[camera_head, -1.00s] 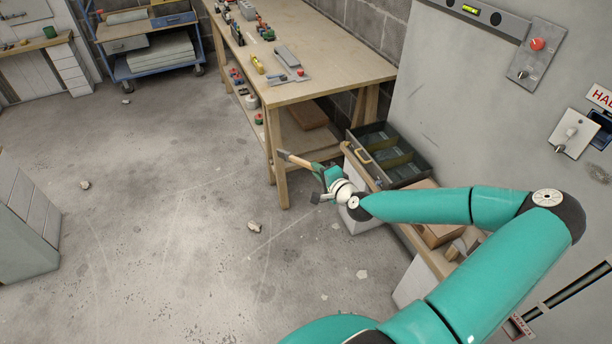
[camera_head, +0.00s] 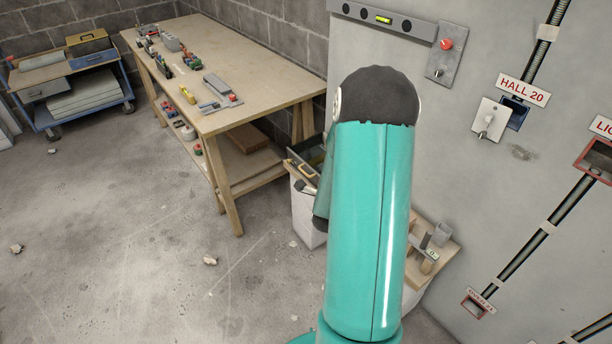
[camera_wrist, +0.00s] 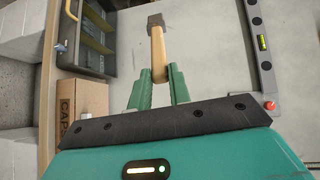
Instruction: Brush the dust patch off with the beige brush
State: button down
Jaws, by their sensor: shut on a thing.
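The dust patch (camera_head: 522,152) is a dark grey smudge on the pale wall, just below and right of a switch plate in the head view. The beige brush (camera_wrist: 158,52) has a pale wooden handle and a dark block at its far end. My gripper (camera_wrist: 159,78) is shut on the handle in the wrist view, with the brush pointing away from it. In the head view my raised arm hides most of the gripper and brush. The dust patch does not show in the wrist view.
A wooden workbench (camera_head: 240,110) with tools stands at the back. An open drawer-like case (camera_wrist: 98,35) and a cardboard box (camera_wrist: 82,105) lie close to my gripper. A spirit level (camera_head: 383,19), a red-button box (camera_head: 440,55) and conduits are on the wall.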

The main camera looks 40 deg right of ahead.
jog(key=s+d+r+m+g+h, duration=0.1)
jog(key=s+d+r+m+g, duration=0.25)
jog(key=s+g, duration=0.45)
jog(key=s+d+r+m+g+h, duration=0.25)
jog(key=s+r+m, duration=0.2)
jog(key=s, duration=0.75)
jog(key=s+d+r+m+g+h, duration=0.1)
jog(key=s+d+r+m+g, duration=0.2)
jog(key=s+g, duration=0.5)
jog(key=shift+m+t, duration=0.6)
jog(key=shift+t, duration=0.25)
jog(key=shift+s+x, duration=0.15)
jog(key=shift+x, duration=1.15)
jog(key=shift+s+x, duration=0.15)
jog(key=shift+x, duration=1.15)
jog(key=shift+d, duration=0.35)
